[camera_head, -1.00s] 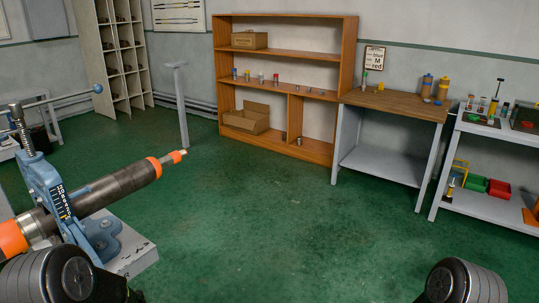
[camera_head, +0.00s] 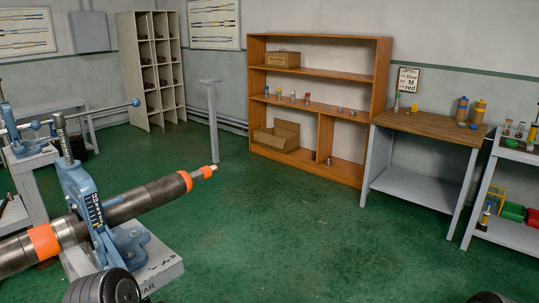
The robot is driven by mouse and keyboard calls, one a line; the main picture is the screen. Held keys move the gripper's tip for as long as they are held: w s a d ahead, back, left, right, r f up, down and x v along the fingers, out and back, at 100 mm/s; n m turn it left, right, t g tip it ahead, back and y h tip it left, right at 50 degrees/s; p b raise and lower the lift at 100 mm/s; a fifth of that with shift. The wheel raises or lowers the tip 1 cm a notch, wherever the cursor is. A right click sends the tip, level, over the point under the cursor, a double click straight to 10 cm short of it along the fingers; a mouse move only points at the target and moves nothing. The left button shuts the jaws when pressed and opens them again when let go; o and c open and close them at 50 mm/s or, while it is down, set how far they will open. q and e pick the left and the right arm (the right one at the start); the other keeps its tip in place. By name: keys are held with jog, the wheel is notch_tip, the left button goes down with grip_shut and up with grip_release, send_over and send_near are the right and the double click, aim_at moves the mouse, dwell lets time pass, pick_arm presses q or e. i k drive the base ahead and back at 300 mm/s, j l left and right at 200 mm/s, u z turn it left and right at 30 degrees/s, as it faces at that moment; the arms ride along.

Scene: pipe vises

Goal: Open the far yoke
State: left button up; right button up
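A blue pipe vise (camera_head: 85,195) with an upright screw stands at the lower left on a light base (camera_head: 165,272). Lettering on the base ends in "AR", and its start is hidden by my arm. A dark pipe (camera_head: 140,202) with orange bands passes through this vise's yoke, which looks shut around it. A second blue vise (camera_head: 12,128) stands farther back at the left edge, cut off by the frame. Neither of my grippers shows; only dark arm parts are at the bottom edge.
An orange-brown shelf (camera_head: 318,72) with boxes and small parts stands at the back. A wooden-topped bench (camera_head: 425,124) and a grey rack (camera_head: 500,232) are at right. A grey post stand (camera_head: 211,120) is left of the shelf. The green floor between is clear.

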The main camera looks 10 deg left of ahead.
aim_at(74, 177)
jog(key=u, duration=1.3)
jog(key=i+l, duration=0.15)
jog(key=l, duration=0.2)
jog(key=i+l, duration=0.35)
jog(key=l, duration=0.3)
jog(key=i+l, duration=0.15)
jog(key=l, duration=0.2)
jog(key=i+l, duration=0.2)
jog(key=l+u, duration=0.05)
jog(key=l, duration=0.05)
